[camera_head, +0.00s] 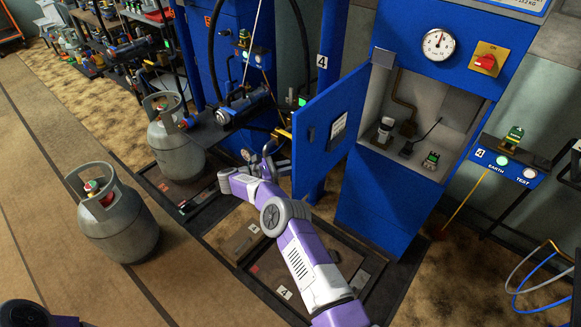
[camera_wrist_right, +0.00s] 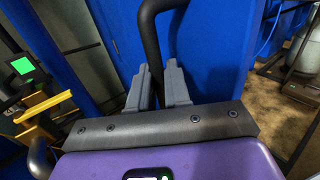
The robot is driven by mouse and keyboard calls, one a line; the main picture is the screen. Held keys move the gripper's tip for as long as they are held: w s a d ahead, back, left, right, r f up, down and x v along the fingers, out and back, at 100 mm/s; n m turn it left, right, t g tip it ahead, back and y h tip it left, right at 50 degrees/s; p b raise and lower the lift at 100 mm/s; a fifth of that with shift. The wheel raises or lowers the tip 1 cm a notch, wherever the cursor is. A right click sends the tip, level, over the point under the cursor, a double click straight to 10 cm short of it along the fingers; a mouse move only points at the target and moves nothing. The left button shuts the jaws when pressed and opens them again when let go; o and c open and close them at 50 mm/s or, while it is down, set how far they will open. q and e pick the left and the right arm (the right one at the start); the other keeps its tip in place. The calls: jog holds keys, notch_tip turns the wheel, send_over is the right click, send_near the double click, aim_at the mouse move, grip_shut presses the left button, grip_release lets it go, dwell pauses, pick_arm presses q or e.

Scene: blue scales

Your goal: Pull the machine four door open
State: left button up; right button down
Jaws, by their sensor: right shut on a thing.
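The machine four door (camera_head: 345,105) is a blue panel standing well open, swung out from the left side of the blue cabinet (camera_head: 385,195). Its visible face carries a white label and a small dark latch. My right gripper (camera_head: 272,150) is at the door's far left side, partly hidden by my arm. In the right wrist view, its grey fingers (camera_wrist_right: 162,85) are closed around the black bar handle (camera_wrist_right: 150,38), in front of the blue door panel (camera_wrist_right: 215,55). My left gripper is not in view.
The open compartment (camera_head: 440,110) holds small fittings and a pipe. A gauge (camera_head: 438,44) and red switch (camera_head: 485,62) sit above. Two grey gas cylinders (camera_head: 118,225) stand at left. A control box (camera_head: 510,163) juts out at right. Brown floor (camera_head: 60,260) is clear at lower left.

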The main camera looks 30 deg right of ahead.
jog(key=shift+d+r, duration=0.25)
jog(key=shift+d, duration=0.25)
jog(key=c, duration=1.3)
grip_release()
jog(key=shift+d, duration=0.1)
jog(key=shift+o, duration=0.3)
jog(key=shift+f, duration=0.15)
jog(key=shift+a, duration=0.45)
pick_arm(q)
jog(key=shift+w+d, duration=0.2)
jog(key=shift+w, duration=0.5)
pick_arm(e)
jog(key=v, duration=0.7)
jog(key=shift+w, duration=0.1)
